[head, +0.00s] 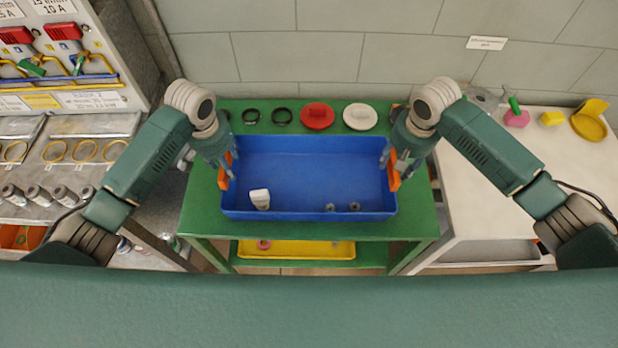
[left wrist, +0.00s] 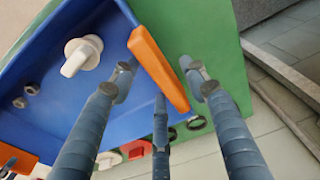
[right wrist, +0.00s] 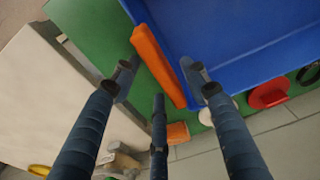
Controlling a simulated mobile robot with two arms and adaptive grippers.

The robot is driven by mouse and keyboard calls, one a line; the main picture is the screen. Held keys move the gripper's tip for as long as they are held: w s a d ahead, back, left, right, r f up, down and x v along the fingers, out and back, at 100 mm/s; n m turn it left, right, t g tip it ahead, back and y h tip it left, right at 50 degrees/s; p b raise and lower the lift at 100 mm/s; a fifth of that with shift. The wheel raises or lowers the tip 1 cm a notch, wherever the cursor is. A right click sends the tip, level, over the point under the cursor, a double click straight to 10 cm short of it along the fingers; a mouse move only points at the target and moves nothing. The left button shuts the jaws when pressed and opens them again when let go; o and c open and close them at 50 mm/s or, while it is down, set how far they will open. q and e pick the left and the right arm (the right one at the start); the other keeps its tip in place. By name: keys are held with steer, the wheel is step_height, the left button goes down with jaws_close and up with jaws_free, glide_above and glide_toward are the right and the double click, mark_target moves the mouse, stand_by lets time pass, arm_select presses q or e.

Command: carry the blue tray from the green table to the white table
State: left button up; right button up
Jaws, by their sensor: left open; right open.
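The blue tray (head: 300,165) sits on the green table (head: 335,229). In it are a white fitting (head: 260,199) and two small grey nuts (head: 354,207). It has an orange handle at each end. My left gripper (head: 225,172) is open at the left handle (left wrist: 160,70), whose bar shows between the fingers in the left wrist view. My right gripper (head: 396,170) is open at the right handle (right wrist: 158,65), which lies between its fingers in the right wrist view. I cannot tell whether any finger touches. The white table (head: 480,185) stands at the right.
A yellow tray (head: 295,250) is on the lower shelf. A wall stands behind.

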arm_select(q)
steer(key=shift+w+f, duration=0.15)
steer(key=shift+f, duration=0.6)
arm_select(e)
steer(key=shift+w+f, duration=0.15)
steer(key=shift+f, duration=0.6)
arm_select(q)
steer(key=shift+c, duration=0.6)
arm_select(e)
steer(key=shift+c, duration=0.6)
arm_select(q)
jaws_close()
arm_select(e)
jaws_close()
arm_select(q)
steer(key=shift+r, duration=0.1)
arm_select(e)
steer(key=shift+r, duration=0.1)
